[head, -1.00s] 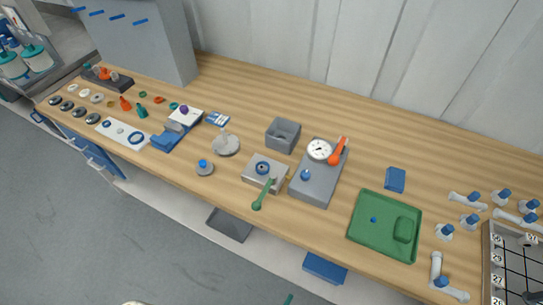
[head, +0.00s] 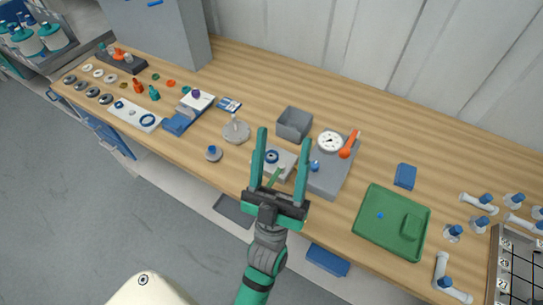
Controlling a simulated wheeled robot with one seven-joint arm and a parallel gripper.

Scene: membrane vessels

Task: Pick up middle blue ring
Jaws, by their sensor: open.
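My gripper (head: 284,141) is open and empty, its two teal fingers spread and pointing away from me. In the picture, a blue ring (head: 272,156) on a grey block (head: 287,159) shows between the fingers, partly framed by them. I cannot tell the height of the fingers above it. A white strip (head: 131,113) at the left holds a small blue ring (head: 119,105) and a larger blue ring (head: 147,121), with a pale spot between them. A green handle (head: 275,177) at the block is partly hidden by my gripper.
A grey scale-like block (head: 329,181) with a dial (head: 330,141) and orange tool (head: 350,145) stands right of the gripper. A grey box (head: 294,123) stands behind. A green tray (head: 391,222) lies further right. Bare wood runs along the back.

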